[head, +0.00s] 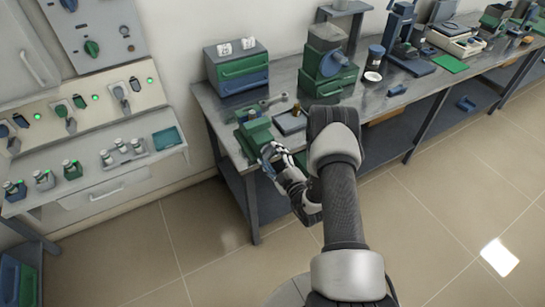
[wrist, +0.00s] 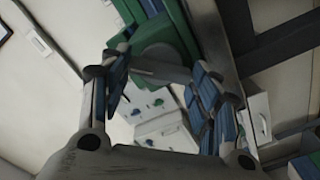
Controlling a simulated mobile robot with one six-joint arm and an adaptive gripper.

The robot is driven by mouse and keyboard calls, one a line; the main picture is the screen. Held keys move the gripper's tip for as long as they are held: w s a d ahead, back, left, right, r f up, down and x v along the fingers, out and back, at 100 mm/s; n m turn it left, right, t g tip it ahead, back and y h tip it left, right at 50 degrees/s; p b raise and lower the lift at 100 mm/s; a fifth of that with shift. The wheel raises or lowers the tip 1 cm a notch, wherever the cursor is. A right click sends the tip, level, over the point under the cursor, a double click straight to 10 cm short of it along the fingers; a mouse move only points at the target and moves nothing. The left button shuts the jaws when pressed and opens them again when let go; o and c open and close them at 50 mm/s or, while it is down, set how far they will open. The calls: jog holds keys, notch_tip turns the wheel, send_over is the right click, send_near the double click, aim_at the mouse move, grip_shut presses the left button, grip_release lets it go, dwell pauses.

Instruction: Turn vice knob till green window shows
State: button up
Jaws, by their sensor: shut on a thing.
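The green vice (head: 254,138) sits at the near left corner of the workbench. A grey bar-like knob (wrist: 160,70) lies across the front of the boss. My gripper (head: 273,153) is at the vice's front end, its blue-padded fingers shut on the knob, one at each end of it in the wrist view (wrist: 160,68). I cannot make out an indicator window in either view.
The workbench (head: 224,110) carries a green-and-blue drawer box (head: 237,70), a wrench (head: 273,101), a dark tray (head: 290,121) and a green machine (head: 327,75) near the vice. A shelf with small bottles (head: 122,147) stands left. The floor in front is clear.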

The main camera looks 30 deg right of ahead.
dwell(0.5)
jog(key=o, duration=1)
jog(key=shift+o, duration=0.2)
jog(key=shift+s, duration=0.1)
jog(key=s, duration=1.2)
jog(key=shift+d, duration=0.2)
jog(key=shift+w, duration=0.1)
